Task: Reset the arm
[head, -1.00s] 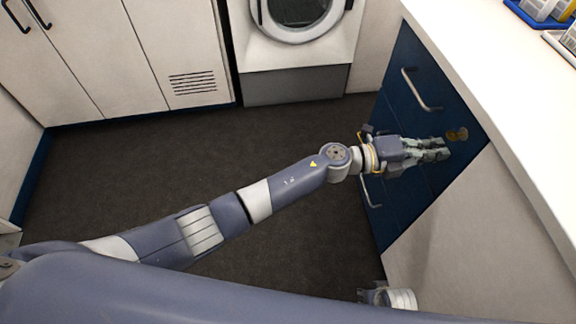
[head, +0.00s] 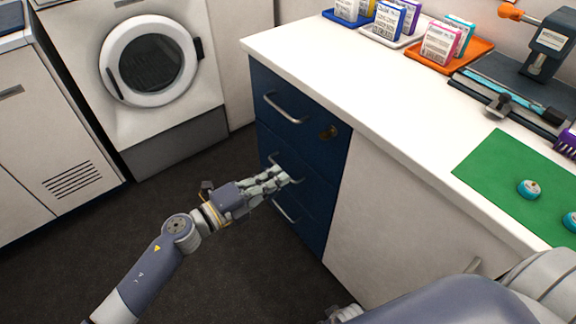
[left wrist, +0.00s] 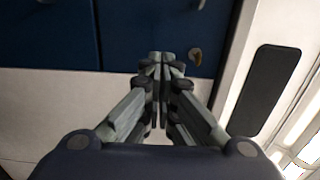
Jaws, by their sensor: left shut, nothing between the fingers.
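My left arm comes in from the bottom left of the head view. Its gripper (head: 283,178) is shut and empty, in front of the blue drawer unit (head: 330,168). In the left wrist view the fingers (left wrist: 161,62) are together, with nothing between them. The drawers look closed, and a brass lock (head: 328,132) sits on the top drawer's front. I cannot tell from the head view whether the fingertips touch the drawer front. Part of my right arm shows at the bottom right; the right gripper cannot be made out.
A white counter (head: 330,65) runs above the drawers, with trays of small boxes, a green mat (head: 505,180) with round tins, and a dark clamp-like device (head: 545,50). A white washing machine (head: 130,75) stands at the back left. Dark floor (head: 80,260) is clear at left.

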